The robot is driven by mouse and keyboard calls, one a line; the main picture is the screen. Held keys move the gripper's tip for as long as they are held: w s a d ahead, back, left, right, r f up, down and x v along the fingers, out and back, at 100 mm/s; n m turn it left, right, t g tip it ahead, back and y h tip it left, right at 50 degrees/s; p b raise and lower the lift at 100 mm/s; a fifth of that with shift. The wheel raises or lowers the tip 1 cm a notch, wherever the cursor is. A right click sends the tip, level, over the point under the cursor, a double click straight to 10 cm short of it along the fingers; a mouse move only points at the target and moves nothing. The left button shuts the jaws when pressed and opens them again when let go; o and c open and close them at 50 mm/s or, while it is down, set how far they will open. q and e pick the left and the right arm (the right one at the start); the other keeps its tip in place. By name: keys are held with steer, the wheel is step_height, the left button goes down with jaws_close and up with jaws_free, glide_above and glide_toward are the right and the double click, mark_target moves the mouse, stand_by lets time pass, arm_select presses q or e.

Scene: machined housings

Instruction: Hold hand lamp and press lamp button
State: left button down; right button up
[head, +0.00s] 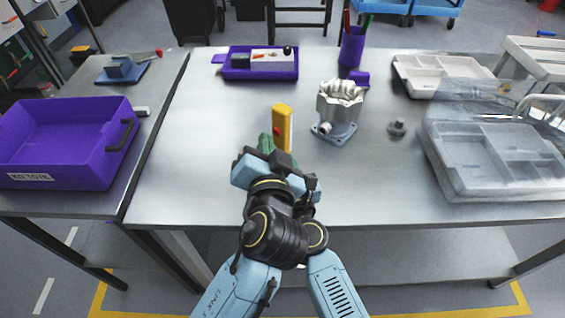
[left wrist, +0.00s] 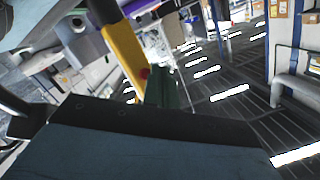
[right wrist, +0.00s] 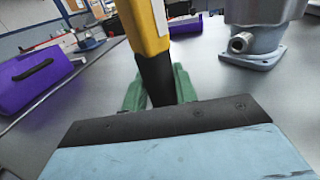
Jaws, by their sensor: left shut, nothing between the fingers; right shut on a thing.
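The yellow hand lamp (head: 283,125) stands upright in front of me above the table's near middle; it also shows in the left wrist view (left wrist: 124,52). My right gripper (right wrist: 158,92) is shut on the lamp's black lower handle, with a green finger on each side. In the head view that gripper is mostly hidden behind my left arm. My left gripper (head: 265,143) is shut and empty, beside the lamp's left side. The red lamp button (left wrist: 145,73) is right by its green fingertips (left wrist: 162,88); I cannot tell whether they touch it.
A grey metal housing (head: 338,110) stands right of the lamp, with a small grey part (head: 397,127) beyond. A clear-lidded box (head: 480,190) is at the right. A purple tray (head: 232,73) lies at the back, a purple bin (head: 75,178) at left. The table's left middle is clear.

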arm_select(q)
steer(key=shift+s+a, duration=0.1)
arm_select(e)
steer(key=o, duration=1.2)
steer(key=shift+c, duration=0.2)
arm_select(q)
steer(key=s+a, duration=0.1)
steer(key=s, duration=0.1)
steer(key=s+a, duration=0.2)
steer(key=shift+s+a, duration=0.2)
steer(key=shift+a, duration=0.1)
arm_select(e)
steer(key=shift+s, duration=0.15)
